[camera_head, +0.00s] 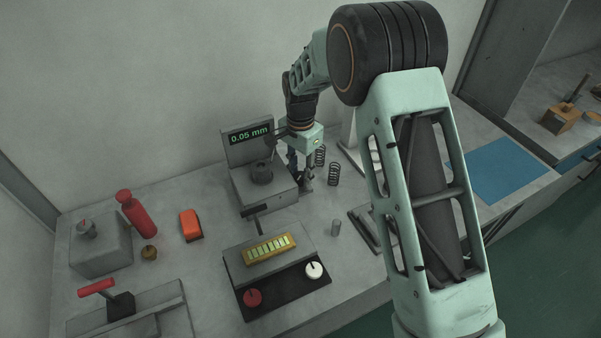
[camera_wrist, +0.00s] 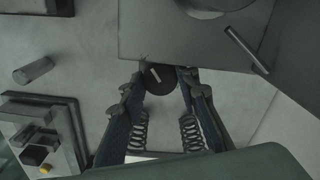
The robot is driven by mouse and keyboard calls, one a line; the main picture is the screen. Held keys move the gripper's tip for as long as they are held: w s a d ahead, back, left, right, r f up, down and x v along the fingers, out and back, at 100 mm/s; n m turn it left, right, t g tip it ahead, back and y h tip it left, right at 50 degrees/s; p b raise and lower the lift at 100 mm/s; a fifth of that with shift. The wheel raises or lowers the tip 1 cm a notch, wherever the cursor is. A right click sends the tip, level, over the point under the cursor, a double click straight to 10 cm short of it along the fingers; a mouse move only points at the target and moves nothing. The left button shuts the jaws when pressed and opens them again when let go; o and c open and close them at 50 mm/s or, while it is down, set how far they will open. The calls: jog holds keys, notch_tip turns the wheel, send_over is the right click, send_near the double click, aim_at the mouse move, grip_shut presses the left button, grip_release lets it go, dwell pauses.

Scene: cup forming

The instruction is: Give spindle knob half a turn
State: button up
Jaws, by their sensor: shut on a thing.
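The spindle knob (camera_wrist: 158,79) shows in the wrist view as a dark round disc with a pale line across its face, slanting down to the right. It sits at the edge of the grey gauge block (camera_wrist: 190,40). My gripper (camera_wrist: 161,76) is shut on the knob, with a fingertip on each side of it. In the head view the gauge (camera_head: 262,190) has an upright display (camera_head: 249,134) reading 0.05 mm. There my gripper (camera_head: 302,178) is at the gauge's right side, and I cannot make out the knob.
A panel with a red knob (camera_head: 253,298) and a white knob (camera_head: 314,270) is nearer. A red bottle (camera_head: 136,214) and an orange object (camera_head: 191,225) are at left.

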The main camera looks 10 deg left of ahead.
jog(key=o, duration=1.2)
jog(key=shift+c, duration=0.2)
jog(key=shift+m, duration=0.3)
